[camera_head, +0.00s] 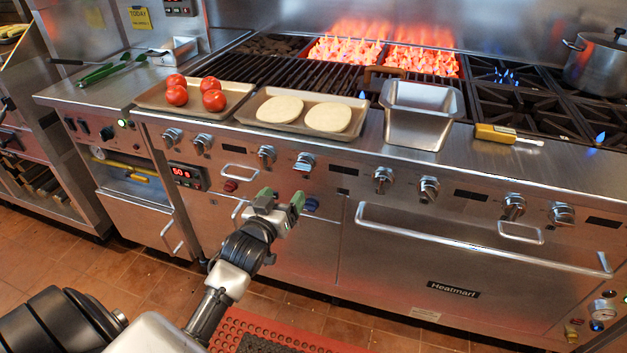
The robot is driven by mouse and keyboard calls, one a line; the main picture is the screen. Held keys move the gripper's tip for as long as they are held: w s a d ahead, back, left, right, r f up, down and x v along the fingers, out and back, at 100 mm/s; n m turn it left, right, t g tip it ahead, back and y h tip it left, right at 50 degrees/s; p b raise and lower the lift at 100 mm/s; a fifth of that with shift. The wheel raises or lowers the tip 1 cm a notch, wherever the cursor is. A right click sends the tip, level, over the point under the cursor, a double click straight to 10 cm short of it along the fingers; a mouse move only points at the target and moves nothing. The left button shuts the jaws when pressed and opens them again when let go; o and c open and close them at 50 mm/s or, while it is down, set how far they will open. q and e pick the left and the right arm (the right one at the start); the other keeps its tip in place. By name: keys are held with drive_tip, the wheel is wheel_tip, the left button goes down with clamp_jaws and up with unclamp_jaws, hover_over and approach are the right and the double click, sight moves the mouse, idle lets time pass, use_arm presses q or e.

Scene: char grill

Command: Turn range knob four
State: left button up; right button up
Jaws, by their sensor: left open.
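A row of several silver knobs runs along the range's steel front panel. Counting from the left, the fourth knob (304,161) is right of the third knob (267,156); no number can be read on it. A fifth knob (383,179) is further right. My left gripper (281,199) has green-tipped fingers, spread apart with nothing between them. It shows in front of the panel, just below the third and fourth knobs in the picture, apart from both. The fourth knob is unobstructed. My right gripper is not in view.
Above the panel are a tray (243,112) with two round flatbreads, a metal pan (418,137) and a yellow-handled brush (494,133). Charcoal glows (345,49) behind the grate. A long oven handle (480,247) sticks out lower right. A blue button (311,204) is beside my gripper.

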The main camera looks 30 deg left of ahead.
sight(300, 170)
use_arm(q)
drive_tip(key=w, duration=0.3)
drive_tip(key=w+a, duration=0.1)
drive_tip(key=w, duration=0.3)
drive_tip(key=w+a, duration=0.1)
drive_tip(key=w, duration=0.2)
drive_tip(key=shift+w+r, duration=0.15)
drive_tip(key=shift+w, duration=0.25)
drive_tip(key=shift+d, duration=0.1)
drive_tip(key=c, duration=0.9)
